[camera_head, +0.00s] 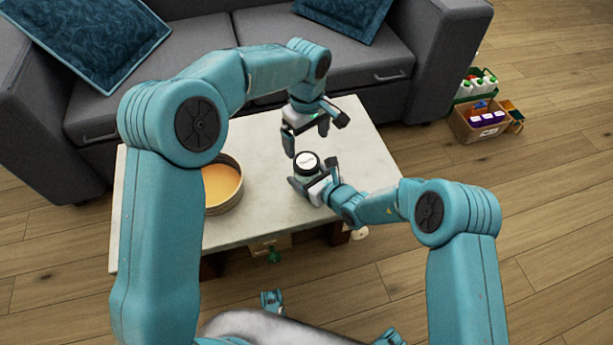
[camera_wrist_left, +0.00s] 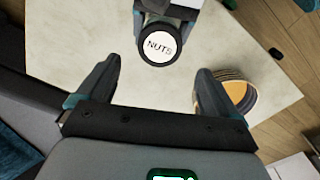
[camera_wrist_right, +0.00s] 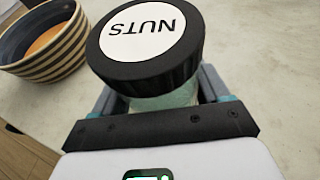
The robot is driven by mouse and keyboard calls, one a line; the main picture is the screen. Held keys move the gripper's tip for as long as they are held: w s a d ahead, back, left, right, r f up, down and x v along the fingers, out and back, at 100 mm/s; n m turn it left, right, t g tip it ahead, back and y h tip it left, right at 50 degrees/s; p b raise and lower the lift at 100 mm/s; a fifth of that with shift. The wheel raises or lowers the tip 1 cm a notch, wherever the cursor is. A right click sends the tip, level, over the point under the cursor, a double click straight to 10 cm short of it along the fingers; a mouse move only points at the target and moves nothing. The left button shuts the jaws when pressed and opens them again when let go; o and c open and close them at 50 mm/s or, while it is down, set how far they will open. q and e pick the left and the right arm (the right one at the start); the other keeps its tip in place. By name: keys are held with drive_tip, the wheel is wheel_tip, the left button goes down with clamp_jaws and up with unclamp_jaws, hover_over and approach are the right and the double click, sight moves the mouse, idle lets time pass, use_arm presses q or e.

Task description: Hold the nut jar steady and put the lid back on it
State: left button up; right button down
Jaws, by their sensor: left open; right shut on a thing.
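The nut jar (camera_wrist_right: 165,101) is pale and glassy and stands on the marble-topped table (camera_head: 365,150). My right gripper (camera_head: 314,178) is shut on the jar body, below the lid. The black lid (camera_wrist_right: 150,38) with a white NUTS label sits on top of the jar; it also shows in the left wrist view (camera_wrist_left: 158,44). I cannot tell whether it is fully seated. My left gripper (camera_head: 308,136) is open and empty, above and behind the jar toward the sofa. In the left wrist view the lid lies beyond its spread fingertips, apart from them.
A striped bowl (camera_head: 222,185) with an orange inside stands left of the jar on the table. A grey sofa (camera_head: 270,45) with blue cushions is behind the table. Boxes of goods (camera_head: 478,122) stand on the floor at right. The table's right side is clear.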

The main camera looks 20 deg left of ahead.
sight(307, 161)
use_arm(q)
drive_tip(key=shift+f, duration=0.15)
wheel_tip(307, 161, down, 8)
drive_tip(key=shift+r, duration=0.1)
idle(0.4)
drive_tip(key=c, duration=1.1)
drive_tip(key=m, duration=0.7)
drive_tip(key=o, duration=1.2)
